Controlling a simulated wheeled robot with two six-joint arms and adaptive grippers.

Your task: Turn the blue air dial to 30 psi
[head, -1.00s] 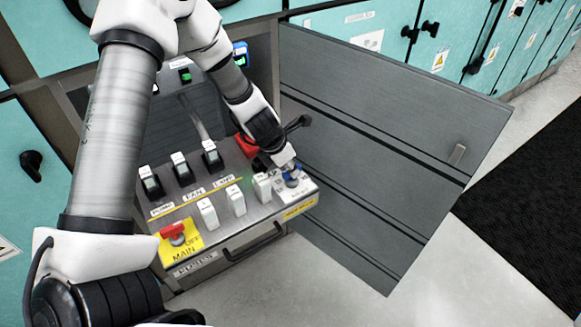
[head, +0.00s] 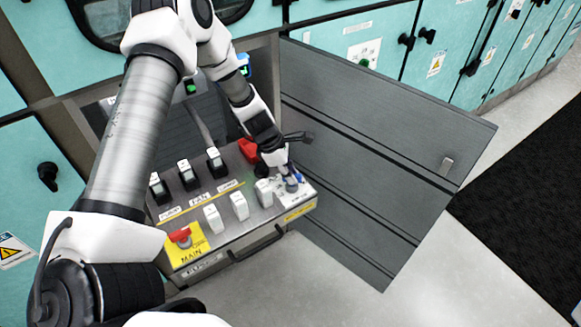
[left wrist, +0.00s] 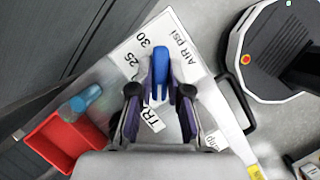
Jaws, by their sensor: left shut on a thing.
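The blue air dial (left wrist: 160,70) shows between the two fingers of my left gripper (left wrist: 160,100) in the left wrist view. The fingers are closed in on its sides. The dial's tip points to the top of that view, close beside the printed "30" and on the "AIR psi" side; the "25" lies farther left. Its exact reading is hard to tell. In the head view my left gripper (head: 289,178) reaches down onto the right end of the control panel (head: 225,225), and the dial (head: 300,177) is partly hidden there. My right gripper is not in view.
Several white rocker switches (head: 239,206) stand left of the dial, with black-based ones behind. A red switch (head: 180,236) sits on the yellow MAIN plate. A red box-like part (head: 248,150) is behind the gripper. An open grey door (head: 380,150) stands on the right.

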